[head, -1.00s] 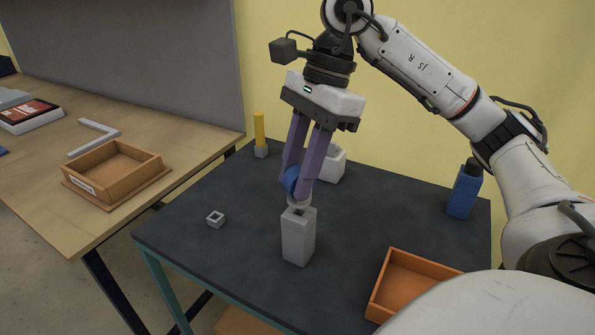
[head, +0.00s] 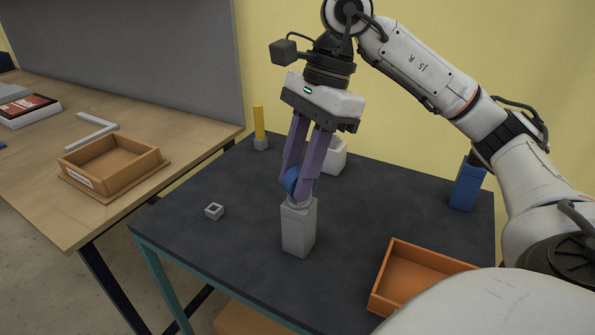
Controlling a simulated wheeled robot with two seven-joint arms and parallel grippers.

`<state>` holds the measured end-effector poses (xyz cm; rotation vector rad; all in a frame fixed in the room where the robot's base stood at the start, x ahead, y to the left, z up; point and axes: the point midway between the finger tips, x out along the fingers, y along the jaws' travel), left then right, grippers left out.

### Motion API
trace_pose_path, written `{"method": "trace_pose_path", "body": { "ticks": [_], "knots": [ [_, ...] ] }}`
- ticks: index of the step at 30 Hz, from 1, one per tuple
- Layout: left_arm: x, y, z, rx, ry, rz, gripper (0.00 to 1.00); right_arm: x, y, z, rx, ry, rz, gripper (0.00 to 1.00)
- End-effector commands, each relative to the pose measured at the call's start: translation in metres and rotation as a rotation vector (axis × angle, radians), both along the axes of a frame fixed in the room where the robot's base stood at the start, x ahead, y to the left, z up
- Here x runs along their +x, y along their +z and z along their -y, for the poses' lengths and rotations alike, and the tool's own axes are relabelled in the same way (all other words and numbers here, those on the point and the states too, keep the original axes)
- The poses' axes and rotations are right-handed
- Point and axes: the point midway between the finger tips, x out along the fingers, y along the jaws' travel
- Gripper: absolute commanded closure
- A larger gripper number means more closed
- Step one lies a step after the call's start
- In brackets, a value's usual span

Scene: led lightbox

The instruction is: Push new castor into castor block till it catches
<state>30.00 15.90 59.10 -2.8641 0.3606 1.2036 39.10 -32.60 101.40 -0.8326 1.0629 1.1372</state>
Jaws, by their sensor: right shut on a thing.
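My right gripper (head: 300,187) is shut on the new castor (head: 290,181), a blue wheel with a pale collar under it. It points down over the castor block (head: 298,232), an upright grey block standing on the dark table. The castor's lower end meets the top of the block, and the block's top opening is now covered. Whether the castor has caught inside cannot be seen. My left gripper is not in view.
The dark table (head: 225,245) also bears a small grey square ring (head: 214,211), a yellow rod in a grey base (head: 259,130), a white block (head: 335,157), a blue container (head: 465,188) and an orange tray (head: 393,263). A wooden bench (head: 190,130) with a wooden tray (head: 108,163) stands left.

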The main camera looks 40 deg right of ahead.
Motion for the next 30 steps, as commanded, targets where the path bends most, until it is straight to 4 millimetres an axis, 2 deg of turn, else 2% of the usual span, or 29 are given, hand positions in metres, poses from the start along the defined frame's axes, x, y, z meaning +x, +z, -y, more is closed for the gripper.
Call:
{"method": "trace_pose_path", "body": {
  "ticks": [1,2,6,17,30],
  "knots": [
    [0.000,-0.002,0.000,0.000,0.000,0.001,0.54,0.000,-0.002,0.000,0.000,0.000,0.001,1.00],
    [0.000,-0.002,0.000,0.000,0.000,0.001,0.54,0.000,-0.002,0.000,0.000,0.000,0.001,0.71],
    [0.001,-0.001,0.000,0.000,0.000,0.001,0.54,0.000,-0.001,0.000,0.000,0.000,0.001,0.51],
    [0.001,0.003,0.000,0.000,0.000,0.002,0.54,0.000,0.002,0.001,-0.001,-0.001,-0.001,0.51],
    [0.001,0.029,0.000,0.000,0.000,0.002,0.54,-0.002,0.036,0.011,0.000,-0.002,0.000,0.51]
  ]
}}
